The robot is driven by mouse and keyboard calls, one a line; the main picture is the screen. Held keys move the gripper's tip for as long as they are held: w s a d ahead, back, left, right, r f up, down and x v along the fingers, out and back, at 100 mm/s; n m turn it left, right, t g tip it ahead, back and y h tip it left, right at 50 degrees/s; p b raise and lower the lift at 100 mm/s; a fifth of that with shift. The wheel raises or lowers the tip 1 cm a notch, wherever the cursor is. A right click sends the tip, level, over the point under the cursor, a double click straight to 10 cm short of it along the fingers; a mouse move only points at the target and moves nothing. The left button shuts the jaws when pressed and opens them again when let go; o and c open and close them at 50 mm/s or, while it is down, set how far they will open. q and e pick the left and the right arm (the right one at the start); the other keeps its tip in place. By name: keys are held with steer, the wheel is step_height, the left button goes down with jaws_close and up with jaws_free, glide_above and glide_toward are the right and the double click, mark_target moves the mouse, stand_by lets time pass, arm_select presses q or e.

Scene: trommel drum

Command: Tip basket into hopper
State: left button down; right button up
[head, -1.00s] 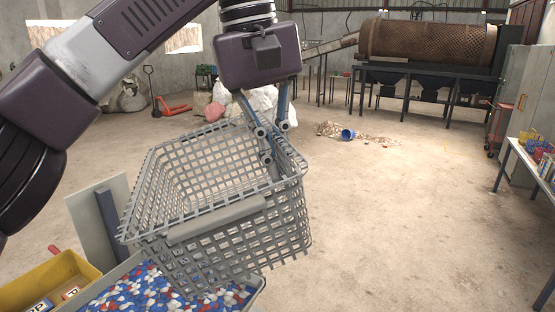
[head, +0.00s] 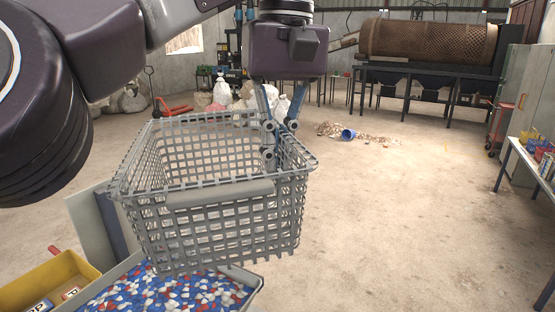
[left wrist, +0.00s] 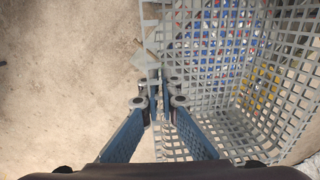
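The grey mesh basket (head: 220,193) hangs in the air, nearly level, its opening facing up. I see nothing inside it; its lower part is partly screened by the mesh. My left gripper (head: 272,142) is shut on the basket's right-hand rim, and in the left wrist view its fingers (left wrist: 158,92) straddle the basket wall (left wrist: 185,95). Below the basket is a hopper (head: 252,279) filled with red, white and blue flakes (head: 165,292). The flakes also show through the mesh in the left wrist view (left wrist: 215,40). My right gripper is not in view.
A yellow bin (head: 62,275) stands at lower left, beside an upright grey panel (head: 92,225). A rusty trommel drum (head: 428,40) is at the back, with a blue bucket (head: 348,134) spilled before it. A table (head: 530,165) stands at right; the floor between is clear.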

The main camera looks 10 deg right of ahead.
arm_select(q)
steer(key=shift+a, duration=0.1)
steer(key=shift+r, duration=0.1)
steer(key=shift+s+a+r, duration=0.1)
steer(key=shift+s+r, duration=0.4)
steer(key=shift+s, duration=0.85)
steer(key=shift+s+a+r, duration=0.1)
steer(key=shift+s+r, duration=0.35)
steer(key=shift+s, duration=0.85)
steer(key=shift+s+a+r, duration=0.1)
steer(key=shift+s+r, duration=0.4)
steer(key=shift+s, duration=0.85)
steer(key=shift+d, duration=0.1)
